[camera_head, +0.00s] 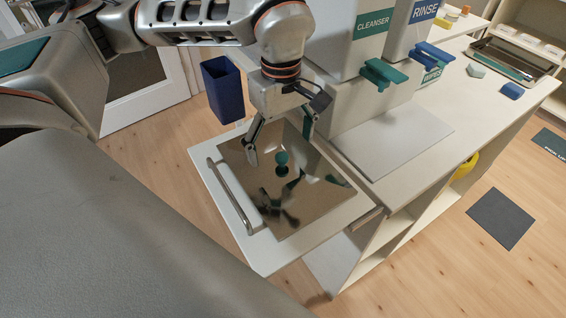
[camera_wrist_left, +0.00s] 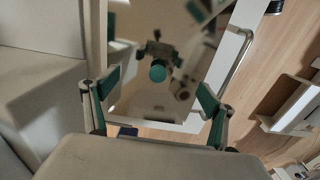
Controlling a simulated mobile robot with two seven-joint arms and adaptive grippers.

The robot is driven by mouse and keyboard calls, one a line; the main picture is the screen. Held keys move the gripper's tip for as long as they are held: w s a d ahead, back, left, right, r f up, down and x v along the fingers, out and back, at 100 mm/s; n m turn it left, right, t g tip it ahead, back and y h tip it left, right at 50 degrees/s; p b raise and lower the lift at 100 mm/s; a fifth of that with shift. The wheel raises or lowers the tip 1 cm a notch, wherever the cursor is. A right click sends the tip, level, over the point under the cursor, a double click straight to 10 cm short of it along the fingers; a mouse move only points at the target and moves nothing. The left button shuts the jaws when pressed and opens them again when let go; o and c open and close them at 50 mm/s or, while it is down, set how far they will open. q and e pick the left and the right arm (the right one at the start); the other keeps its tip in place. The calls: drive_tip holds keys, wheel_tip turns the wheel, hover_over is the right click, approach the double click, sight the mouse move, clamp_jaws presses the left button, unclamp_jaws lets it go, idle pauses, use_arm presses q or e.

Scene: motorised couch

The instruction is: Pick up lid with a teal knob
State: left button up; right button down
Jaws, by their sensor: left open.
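A shiny, mirror-like lid (camera_head: 305,195) lies flat in a white pull-out drawer (camera_head: 222,212). A round teal knob (camera_head: 282,157) stands on the lid. In the left wrist view the knob (camera_wrist_left: 158,71) lies between the fingers, a little beyond them, against the reflective lid (camera_wrist_left: 150,100). My left gripper (camera_head: 278,145) points down over the lid, with its fingers spread wide on either side of the knob and not touching it. The dark and teal shapes on the lid look like reflections of my gripper. My right gripper is not in view.
The drawer has a metal bar handle (camera_head: 234,196) at its left. White cleanser and rinse dispensers with a teal lever (camera_head: 384,74) and a blue lever (camera_head: 434,55) stand close to the right. A blue bin (camera_head: 222,87) stands behind. Wooden floor lies left of the drawer.

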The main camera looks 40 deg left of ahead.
sight(282, 156)
use_arm(q)
drive_tip(key=f, duration=0.4)
drive_tip(key=shift+w+a+f, duration=0.1)
drive_tip(key=shift+w+f, duration=0.1)
drive_tip(key=shift+f, duration=0.05)
clamp_jaws()
